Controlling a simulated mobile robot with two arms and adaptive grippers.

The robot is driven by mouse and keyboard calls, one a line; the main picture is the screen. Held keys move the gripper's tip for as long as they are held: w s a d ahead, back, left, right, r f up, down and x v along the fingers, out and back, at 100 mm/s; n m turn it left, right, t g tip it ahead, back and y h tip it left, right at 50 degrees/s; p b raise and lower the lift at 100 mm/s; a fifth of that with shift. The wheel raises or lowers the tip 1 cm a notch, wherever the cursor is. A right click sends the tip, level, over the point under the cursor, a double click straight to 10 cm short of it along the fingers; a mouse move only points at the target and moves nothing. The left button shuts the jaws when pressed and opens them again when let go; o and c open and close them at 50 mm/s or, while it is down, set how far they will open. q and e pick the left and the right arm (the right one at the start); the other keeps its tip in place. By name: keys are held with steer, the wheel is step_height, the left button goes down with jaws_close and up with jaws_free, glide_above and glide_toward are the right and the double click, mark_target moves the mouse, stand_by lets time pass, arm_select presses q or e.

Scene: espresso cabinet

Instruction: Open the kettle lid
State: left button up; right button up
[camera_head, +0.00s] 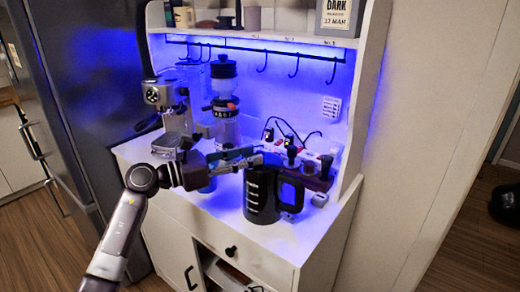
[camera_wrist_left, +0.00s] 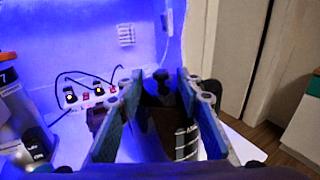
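The dark kettle (camera_head: 260,197) stands upright on the white cabinet top, with pale level marks on its side and its black handle (camera_head: 292,193) to the right. In the left wrist view its dark body (camera_wrist_left: 187,143) shows low between the fingers. A dark knob (camera_wrist_left: 162,82) shows between the fingertips; I cannot tell for certain that it belongs to the kettle lid. My left gripper (camera_head: 254,156) reaches in from the left at the kettle's top, which it partly hides. It also shows in the left wrist view (camera_wrist_left: 158,78), fingers apart, no grip visible. My right gripper is out of view.
An espresso machine (camera_head: 165,95) and a coffee grinder (camera_head: 224,95) stand left of and behind the kettle. A power strip with plugs (camera_wrist_left: 85,97) and a dark rack with small tools (camera_head: 312,178) lie behind it. Hooks (camera_head: 294,68) hang above. The cabinet's front right top is clear.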

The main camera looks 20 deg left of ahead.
mark_target(260, 152)
arm_select(q)
steer(key=shift+p+x, duration=0.45)
steer(key=shift+x, duration=1.4)
jaws_close()
